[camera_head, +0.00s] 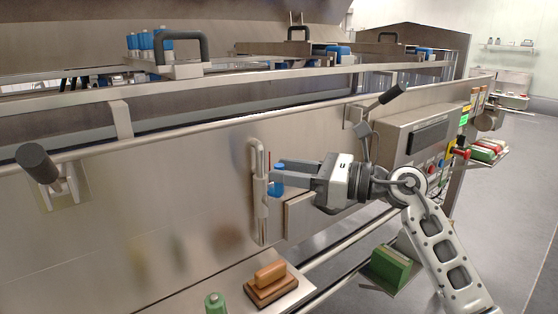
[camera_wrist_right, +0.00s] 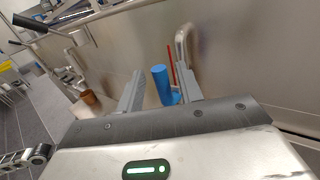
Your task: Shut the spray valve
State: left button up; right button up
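The spray valve has a blue handle (camera_head: 276,184) beside a vertical metal pipe (camera_head: 258,200) on the front panel of the machine. My right gripper (camera_head: 280,177) reaches in from the right, level with the handle, and hides part of it. In the right wrist view, the blue handle (camera_wrist_right: 161,85) shows between the two spread fingers of the right gripper (camera_wrist_right: 160,80), closer to the right-hand finger. The fingers look open, not closed on it. A thin red rod (camera_wrist_right: 171,65) stands behind the handle, near the pipe (camera_wrist_right: 183,45). My left gripper is out of view.
A dark lever (camera_head: 38,165) juts out at the left, and another lever (camera_head: 388,95) is above my right arm. A control box (camera_head: 408,138) sits to the right. A ledge below carries a brown wooden-handled block (camera_head: 270,284) and a green bottle (camera_head: 215,304).

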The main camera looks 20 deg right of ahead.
jog(key=shift+x, duration=0.85)
jog(key=shift+w+a, duration=0.1)
jog(key=shift+a, duration=0.05)
grip_shut()
